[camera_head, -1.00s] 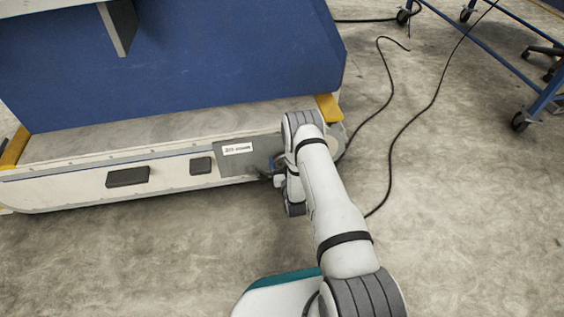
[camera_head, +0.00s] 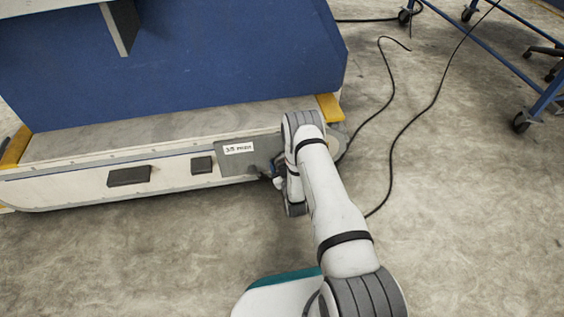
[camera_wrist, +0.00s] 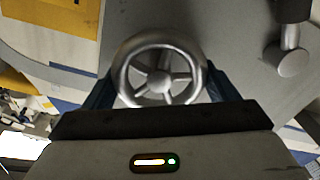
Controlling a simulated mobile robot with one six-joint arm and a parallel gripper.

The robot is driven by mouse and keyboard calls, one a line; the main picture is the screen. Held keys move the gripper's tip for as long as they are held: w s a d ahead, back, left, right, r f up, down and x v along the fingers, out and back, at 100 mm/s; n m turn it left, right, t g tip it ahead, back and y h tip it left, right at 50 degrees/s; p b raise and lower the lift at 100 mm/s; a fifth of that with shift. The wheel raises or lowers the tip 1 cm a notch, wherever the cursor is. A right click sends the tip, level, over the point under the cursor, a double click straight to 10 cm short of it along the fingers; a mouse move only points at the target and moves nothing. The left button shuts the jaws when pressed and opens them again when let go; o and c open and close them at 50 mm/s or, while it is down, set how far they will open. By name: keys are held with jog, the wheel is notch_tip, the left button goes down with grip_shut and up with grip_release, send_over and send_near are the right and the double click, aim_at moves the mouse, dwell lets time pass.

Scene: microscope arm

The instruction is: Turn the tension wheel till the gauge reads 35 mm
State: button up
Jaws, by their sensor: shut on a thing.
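The tension wheel (camera_wrist: 161,84) is a silver, spoked handwheel in the middle of the wrist view. My gripper (camera_wrist: 162,78) has its two dark blue fingers on either side of the rim and is shut on the wheel. In the head view my gripper (camera_head: 275,177) is at the right end of the machine's low front panel, mostly hidden by my arm, and the wheel is hidden there. A white label with dark characters (camera_head: 238,148), possibly the gauge, sits on the grey plate (camera_head: 228,165) left of my gripper. Its characters are too small to read surely.
The blue machine (camera_head: 190,70) stands on a pale base with yellow corners. A silver round knob (camera_wrist: 291,62) stands right of the wheel in the wrist view. Black cables (camera_head: 393,150) and a blue wheeled frame (camera_head: 545,97) are to the right. The front floor is clear.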

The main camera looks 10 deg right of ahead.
jog(key=shift+w+r, duration=0.2)
jog(key=shift+r, duration=0.05)
jog(key=o, duration=0.7)
jog(key=shift+c, duration=0.2)
jog(key=shift+o, duration=1.4)
jog(key=shift+s+f, duration=0.1)
jog(key=s+p, duration=0.3)
jog(key=s, duration=0.5)
jog(key=shift+w, duration=0.1)
